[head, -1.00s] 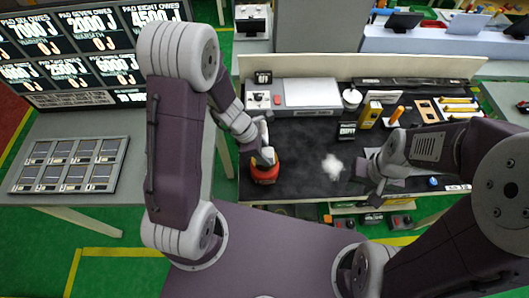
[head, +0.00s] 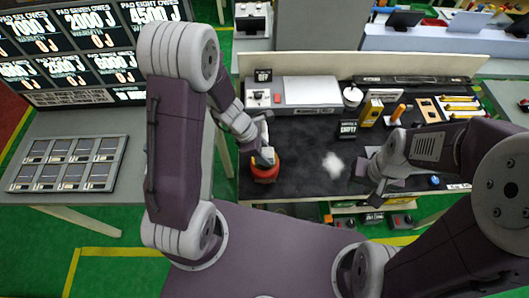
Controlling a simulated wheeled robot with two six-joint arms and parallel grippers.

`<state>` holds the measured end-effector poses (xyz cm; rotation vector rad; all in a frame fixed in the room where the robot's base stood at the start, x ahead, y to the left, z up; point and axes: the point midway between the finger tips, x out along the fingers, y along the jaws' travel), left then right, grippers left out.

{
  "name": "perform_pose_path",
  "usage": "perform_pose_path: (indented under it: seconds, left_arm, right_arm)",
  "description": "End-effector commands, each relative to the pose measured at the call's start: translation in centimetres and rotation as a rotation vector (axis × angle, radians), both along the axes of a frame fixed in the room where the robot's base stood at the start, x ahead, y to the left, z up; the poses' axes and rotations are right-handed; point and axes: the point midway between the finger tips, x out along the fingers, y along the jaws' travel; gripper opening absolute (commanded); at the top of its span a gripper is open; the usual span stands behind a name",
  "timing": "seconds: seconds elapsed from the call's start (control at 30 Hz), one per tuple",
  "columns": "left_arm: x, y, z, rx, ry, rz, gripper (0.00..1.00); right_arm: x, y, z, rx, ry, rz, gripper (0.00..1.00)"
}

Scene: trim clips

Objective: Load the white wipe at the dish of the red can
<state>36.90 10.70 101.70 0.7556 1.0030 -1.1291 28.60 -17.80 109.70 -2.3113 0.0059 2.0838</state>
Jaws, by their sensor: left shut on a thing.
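The red can (head: 265,176) stands at the left end of the dark bench top. My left gripper (head: 264,158) is directly over the can's top and shut on a small pale thing (head: 268,153), which looks like the white wipe. The gripper hides most of the can's dish, so I cannot tell whether the wipe touches it. A fluffy white patch (head: 333,163) lies on the bench between my two grippers. My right gripper (head: 366,168) is low over the bench to the right of that patch; its fingers are too unclear to tell open from shut.
A grey box with knobs (head: 262,98) stands behind the can. A small black sign (head: 348,128), a yellow block (head: 371,112) and an orange-handled tool (head: 397,114) stand at the back right. The bench (head: 300,150) is clear between the can and the white patch.

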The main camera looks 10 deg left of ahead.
Motion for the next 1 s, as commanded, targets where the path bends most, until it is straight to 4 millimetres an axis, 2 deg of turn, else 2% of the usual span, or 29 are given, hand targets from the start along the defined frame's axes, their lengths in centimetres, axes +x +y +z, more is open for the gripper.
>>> perform_pose_path:
  seconds: [0.47,1.0]
  left_arm:
    - [0.0,0.0,0.4,0.001,0.001,0.000,0.11]
    - [0.0,0.0,5.8,0.000,0.000,0.001,0.11]
  right_arm:
    - [0.0,0.0,0.4,0.000,0.000,0.000,0.34]
    - [0.0,0.0,5.6,0.000,0.000,0.000,0.34]
